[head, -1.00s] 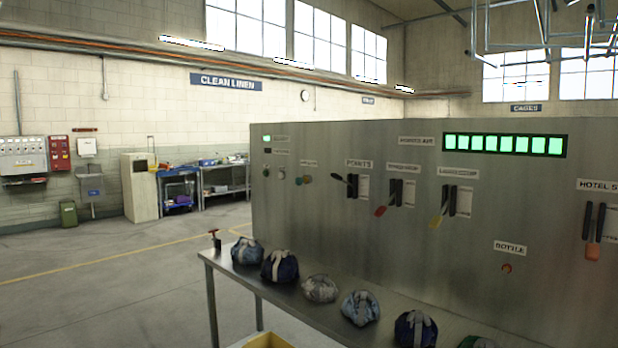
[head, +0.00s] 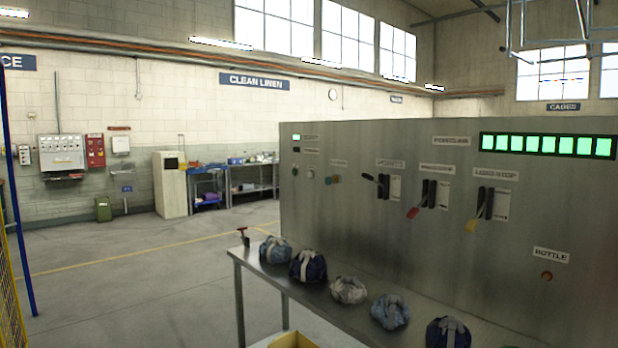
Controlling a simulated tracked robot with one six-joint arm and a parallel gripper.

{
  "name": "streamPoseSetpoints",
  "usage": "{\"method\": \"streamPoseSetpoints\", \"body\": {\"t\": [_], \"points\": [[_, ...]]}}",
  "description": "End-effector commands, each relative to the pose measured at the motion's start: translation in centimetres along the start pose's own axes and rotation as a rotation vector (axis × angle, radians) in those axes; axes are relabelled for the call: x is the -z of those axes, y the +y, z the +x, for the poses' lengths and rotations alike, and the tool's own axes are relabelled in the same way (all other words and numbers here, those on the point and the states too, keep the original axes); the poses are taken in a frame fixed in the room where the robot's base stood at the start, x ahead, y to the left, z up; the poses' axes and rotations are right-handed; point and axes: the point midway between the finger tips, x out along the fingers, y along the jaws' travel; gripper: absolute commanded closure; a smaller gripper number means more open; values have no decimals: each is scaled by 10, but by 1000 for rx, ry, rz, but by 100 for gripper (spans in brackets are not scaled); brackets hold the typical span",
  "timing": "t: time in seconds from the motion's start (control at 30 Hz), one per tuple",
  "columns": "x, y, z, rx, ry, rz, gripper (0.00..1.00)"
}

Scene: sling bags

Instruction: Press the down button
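A grey metal control panel (head: 400,235) fills the right half of the head view. I cannot tell which of these, if any, is the down button; the small labels are too blurred to read. My gripper is not in view.
A metal table (head: 262,277) in front of the panel holds several tied bags, including a dark blue one (head: 308,267). Open floor (head: 140,285) lies to the left, beside a yellow mesh fence (head: 12,300).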

Motion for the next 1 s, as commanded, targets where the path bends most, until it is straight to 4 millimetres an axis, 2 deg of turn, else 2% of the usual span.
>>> {"method": "streamPoseSetpoints", "body": {"t": [0.33, 0.77, 1.0], "points": [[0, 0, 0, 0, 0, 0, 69], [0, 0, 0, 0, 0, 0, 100], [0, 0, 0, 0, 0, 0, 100]]}}
